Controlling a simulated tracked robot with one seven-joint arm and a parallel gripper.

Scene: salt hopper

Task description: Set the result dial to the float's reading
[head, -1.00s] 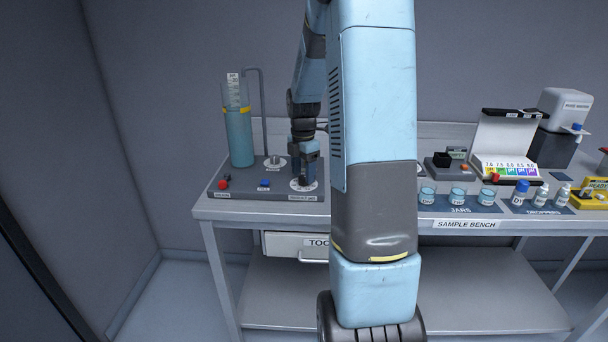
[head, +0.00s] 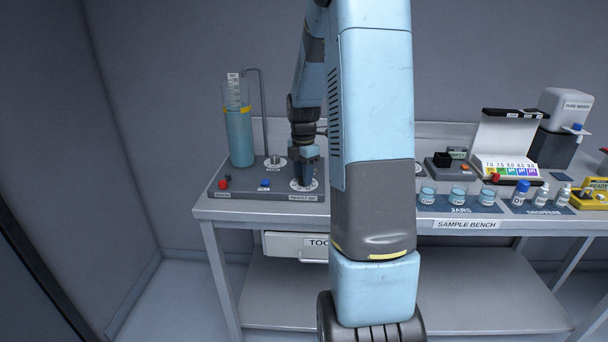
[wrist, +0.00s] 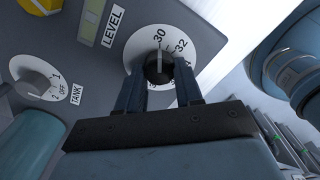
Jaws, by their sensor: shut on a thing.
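The result dial (wrist: 201,43) is a white disc with a dark round knob (wrist: 160,68), on the grey panel at the bench's left end. Its marks include 30 and 32, and the knob's white line points up near 30. My gripper (wrist: 160,88) is shut on the knob, one finger on each side; the fingers hide the dial's lower part. In the head view my gripper (head: 306,178) is down over the result dial. A clear cylinder (head: 240,140) of blue liquid stands behind left, with a white marked stem (head: 233,90) rising from it; its marks are too small to read.
The tank dial (wrist: 38,84) with a grey knob is left of the result dial in the wrist view. A red knob (head: 223,183) and a blue one (head: 265,184) sit on the panel's front. Jars (head: 458,196) and bottles stand farther right on the bench.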

